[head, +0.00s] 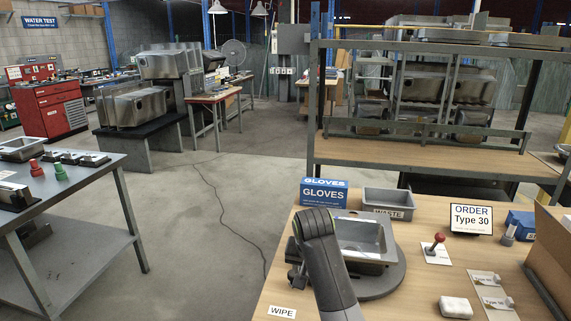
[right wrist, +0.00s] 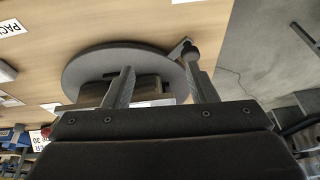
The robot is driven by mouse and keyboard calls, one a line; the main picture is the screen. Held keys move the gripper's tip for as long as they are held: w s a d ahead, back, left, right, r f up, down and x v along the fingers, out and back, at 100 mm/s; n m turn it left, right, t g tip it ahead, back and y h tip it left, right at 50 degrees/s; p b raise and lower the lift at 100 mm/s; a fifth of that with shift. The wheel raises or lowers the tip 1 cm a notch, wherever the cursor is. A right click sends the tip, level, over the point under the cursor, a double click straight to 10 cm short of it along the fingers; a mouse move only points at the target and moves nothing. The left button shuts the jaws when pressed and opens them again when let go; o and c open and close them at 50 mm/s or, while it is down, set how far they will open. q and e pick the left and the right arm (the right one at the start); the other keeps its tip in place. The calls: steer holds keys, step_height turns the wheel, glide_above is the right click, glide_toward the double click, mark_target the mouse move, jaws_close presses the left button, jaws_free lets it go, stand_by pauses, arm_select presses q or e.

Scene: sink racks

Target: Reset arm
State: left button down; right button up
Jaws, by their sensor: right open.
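My right arm reaches up from the bottom of the head view, over the near left part of a steel sink (head: 362,240) on a grey round turntable (head: 385,284). My right gripper (head: 295,268) shows partly at the sink's left side; the arm hides the rest. In the right wrist view my right gripper (right wrist: 160,70) is open, its two fingers apart. The turntable (right wrist: 85,72) lies beyond them, and part of the sink (right wrist: 148,88) shows between them. I cannot tell whether a finger touches the sink. My left gripper is not in view.
On the wooden bench stand a gloves box (head: 324,193), a grey waste bin (head: 388,203), an order sign (head: 471,217), a red-knobbed lever (head: 436,244) and a white block (head: 455,307). A cardboard box (head: 550,255) borders the right. Open floor (head: 215,230) lies left of the bench.

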steer(key=s+d+f, duration=0.2)
steer(key=f, duration=0.1)
steer(key=s+d+f, duration=0.2)
steer(key=d+f, duration=0.1)
steer(key=s+d+f, duration=0.2)
steer(key=d+f, duration=0.1)
steer(key=shift+s+d, duration=0.25)
steer(key=s+d+f, duration=0.7)
steer(key=s+d, duration=0.1)
steer(key=s, duration=0.4)
steer(key=s+d+r+n+h, duration=0.1)
steer(key=s+d, duration=0.3)
steer(key=s, duration=0.7)
steer(key=s+d+n, duration=0.1)
steer(key=s+d, duration=0.3)
steer(key=s, duration=0.8)
step_height(320, 180, down, 25)
steer(key=d+g, duration=0.2)
steer(key=s+a+f+g, duration=0.1)
steer(key=s+a+f, duration=0.1)
steer(key=s+f, duration=1.2)
steer(key=shift+s+f+y, duration=0.3)
steer(key=shift+s+f, duration=0.1)
steer(key=shift+f, duration=0.1)
